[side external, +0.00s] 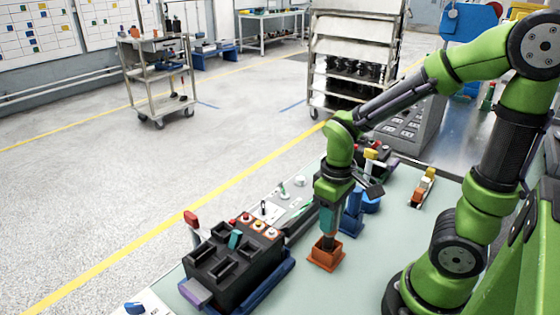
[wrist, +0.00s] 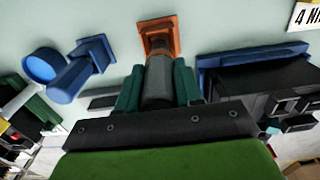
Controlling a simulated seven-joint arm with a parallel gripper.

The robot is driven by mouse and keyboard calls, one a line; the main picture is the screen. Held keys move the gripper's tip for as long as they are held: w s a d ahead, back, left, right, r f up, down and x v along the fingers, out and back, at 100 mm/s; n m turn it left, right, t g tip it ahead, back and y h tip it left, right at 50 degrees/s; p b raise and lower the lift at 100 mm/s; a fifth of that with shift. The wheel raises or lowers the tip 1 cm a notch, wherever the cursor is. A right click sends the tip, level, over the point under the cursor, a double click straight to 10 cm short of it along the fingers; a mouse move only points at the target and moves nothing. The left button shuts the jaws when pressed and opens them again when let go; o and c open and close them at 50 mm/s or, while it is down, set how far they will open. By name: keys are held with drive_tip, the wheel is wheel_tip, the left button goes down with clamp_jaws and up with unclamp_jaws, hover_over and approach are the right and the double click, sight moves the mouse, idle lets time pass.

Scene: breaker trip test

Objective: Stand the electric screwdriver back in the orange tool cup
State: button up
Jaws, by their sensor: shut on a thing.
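The orange tool cup (side external: 326,258) stands on the pale green bench top, below my gripper (side external: 327,225). My gripper points down and is shut on the electric screwdriver (side external: 328,242), a dark cylinder between the teal fingers. The screwdriver is roughly upright, and its lower end is at the cup's mouth. I cannot tell how deep it sits. In the wrist view the dark screwdriver body (wrist: 158,78) lies between the two fingers, with the orange cup (wrist: 157,28) at its far end. The screwdriver's tip is hidden there.
A black breaker box (side external: 235,262) in a blue tray stands left of the cup, with a red-topped lever. A blue stand (side external: 352,217) and a blue round dish (side external: 371,204) are just behind the gripper. Bare bench lies in front of and right of the cup.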

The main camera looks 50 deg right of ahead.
drive_tip(key=shift+f, duration=1.5)
drive_tip(key=o, duration=1.1)
wheel_tip(320, 180, up, 17)
drive_tip(key=shift+f, duration=0.1)
drive_tip(key=a+m+t, duration=0.1)
drive_tip(key=t, duration=0.1)
drive_tip(key=a+m+t+y, duration=0.1)
drive_tip(key=a+t, duration=0.1)
drive_tip(key=a+m+t+y, duration=0.1)
drive_tip(key=m+t, duration=0.1)
drive_tip(key=t, duration=0.1)
drive_tip(key=shift+s+a, duration=0.2)
drive_tip(key=shift+a, duration=0.2)
